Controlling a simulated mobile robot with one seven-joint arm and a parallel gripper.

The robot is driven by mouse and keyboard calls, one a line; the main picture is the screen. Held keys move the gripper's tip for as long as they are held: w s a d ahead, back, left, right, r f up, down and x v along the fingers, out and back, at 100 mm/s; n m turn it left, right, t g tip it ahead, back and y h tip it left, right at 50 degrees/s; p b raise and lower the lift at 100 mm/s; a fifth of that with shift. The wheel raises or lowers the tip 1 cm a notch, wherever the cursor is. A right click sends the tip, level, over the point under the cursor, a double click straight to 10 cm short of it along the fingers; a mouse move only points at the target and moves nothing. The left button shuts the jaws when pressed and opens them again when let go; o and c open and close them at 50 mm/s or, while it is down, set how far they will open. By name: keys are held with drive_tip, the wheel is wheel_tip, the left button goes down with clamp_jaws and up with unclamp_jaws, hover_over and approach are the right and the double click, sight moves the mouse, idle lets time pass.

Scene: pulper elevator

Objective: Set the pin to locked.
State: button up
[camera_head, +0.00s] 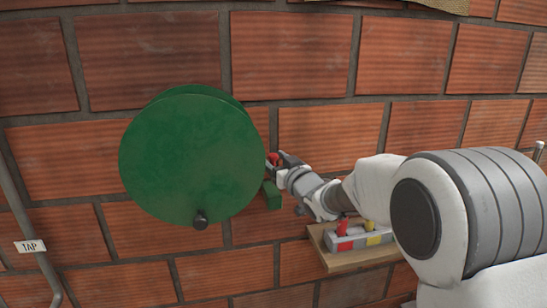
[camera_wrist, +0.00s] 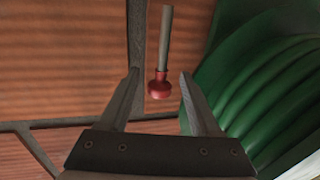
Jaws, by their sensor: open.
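The pin shows in the wrist view as a grey rod with a red knob (camera_wrist: 159,88) at its end. In the head view a small bit of red (camera_head: 273,160) shows at the right edge of the green wheel (camera_head: 190,155), close to my gripper (camera_head: 283,160). In the wrist view my gripper (camera_wrist: 159,76) is open, with the red knob seen between its two fingers. I cannot tell whether either finger touches it. The pin's mount is hidden, and I cannot tell its setting.
The green wheel has a dark handle knob (camera_head: 200,220) low on its face. A green block (camera_head: 271,195) sits beside the wheel. A wooden shelf (camera_head: 350,258) below my arm carries a grey box (camera_head: 343,242) with red and yellow parts.

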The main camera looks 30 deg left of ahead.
clamp_jaws()
idle(0.3)
idle(1.2)
